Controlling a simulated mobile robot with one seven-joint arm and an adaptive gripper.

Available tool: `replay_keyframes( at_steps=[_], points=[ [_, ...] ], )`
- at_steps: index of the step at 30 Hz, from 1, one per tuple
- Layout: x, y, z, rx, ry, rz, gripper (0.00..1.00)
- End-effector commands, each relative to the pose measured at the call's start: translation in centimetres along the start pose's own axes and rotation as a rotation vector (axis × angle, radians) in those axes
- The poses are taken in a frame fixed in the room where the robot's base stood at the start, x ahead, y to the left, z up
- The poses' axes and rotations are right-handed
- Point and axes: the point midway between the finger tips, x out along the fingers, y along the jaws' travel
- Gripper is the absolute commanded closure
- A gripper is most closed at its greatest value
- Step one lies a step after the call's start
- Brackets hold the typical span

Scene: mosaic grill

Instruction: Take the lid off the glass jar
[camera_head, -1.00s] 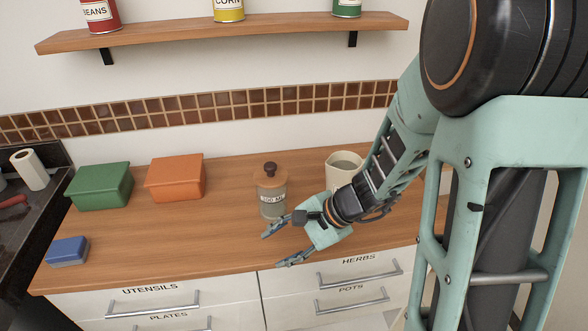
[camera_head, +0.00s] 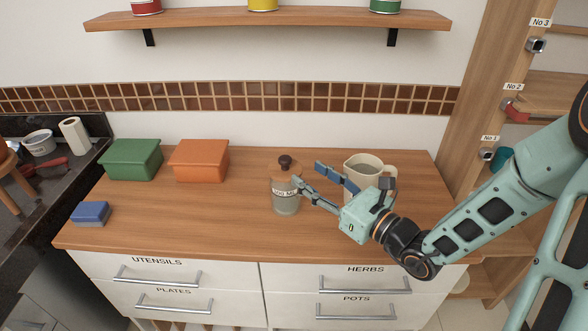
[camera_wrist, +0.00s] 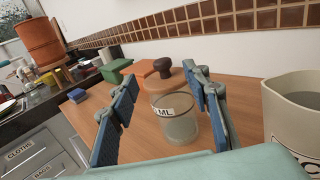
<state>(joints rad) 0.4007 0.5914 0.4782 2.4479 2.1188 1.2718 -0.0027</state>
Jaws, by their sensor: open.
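The glass jar (camera_head: 286,203) stands upright on the wooden counter, with a label on its front. Its brown lid (camera_head: 285,172) with a dark round knob (camera_head: 285,161) sits on top. My gripper (camera_head: 312,177) is open and empty, just right of the jar and pointing left at about lid height. One finger shows close to or in front of the jar; I cannot tell if it touches. In the wrist view the jar (camera_wrist: 176,126) and its lid (camera_wrist: 163,83) appear between the two spread blue-padded fingers, beyond them.
A cream pitcher (camera_head: 363,168) stands behind my gripper, close on its right side. An orange box (camera_head: 199,161) and a green box (camera_head: 131,160) stand at the back left. A blue block (camera_head: 90,214) lies front left. The counter (camera_head: 185,215) left of the jar is clear.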

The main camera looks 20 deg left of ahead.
Motion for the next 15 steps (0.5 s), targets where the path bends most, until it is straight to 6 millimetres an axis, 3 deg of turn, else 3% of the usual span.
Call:
replay_keyframes(
  at_steps=[6, 15],
  points=[
    [3.5, 0.1, 0.0, -0.001, 0.001, 0.004, 0.56],
    [6.4, 0.0, -0.1, -0.001, 0.001, 0.005, 0.56]
  ],
)
